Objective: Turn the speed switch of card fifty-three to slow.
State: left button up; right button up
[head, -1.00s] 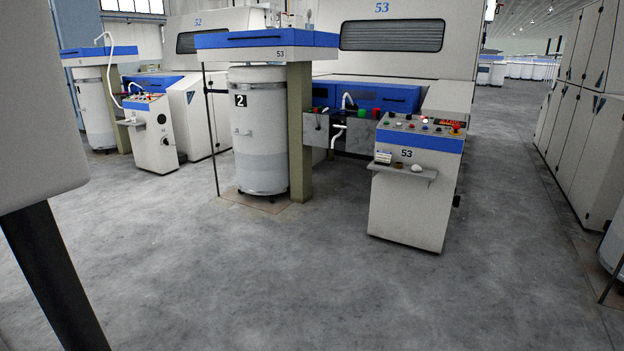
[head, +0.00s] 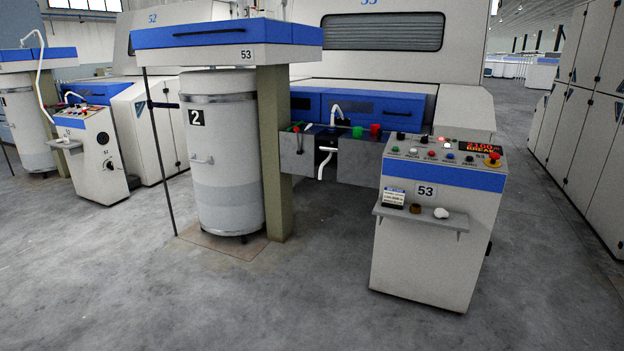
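The control desk of card fifty-three (head: 425,255) stands right of centre, white with a blue band and the number 53. Its sloped top panel (head: 440,151) carries several coloured buttons and knobs, a red emergency knob at the right and a lit display (head: 470,148) with red and orange text. A black knob (head: 401,136) sits at the panel's back left. Which control is the speed switch, and its setting, I cannot tell at this size. Neither of my grippers is in view.
A shelf (head: 420,218) with small items juts from the desk's front. A white can marked 2 (head: 225,160) and a green post (head: 273,150) stand left of it. Card 52's desk (head: 92,155) is far left. Cabinets (head: 585,130) line the right. The grey floor in front is clear.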

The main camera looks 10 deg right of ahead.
aim_at(400, 135)
jog(key=i+j+z, duration=0.1)
jog(key=i+z, duration=0.2)
jog(key=i, duration=0.15)
jog(key=i+j+z, duration=0.65)
jog(key=i, duration=0.25)
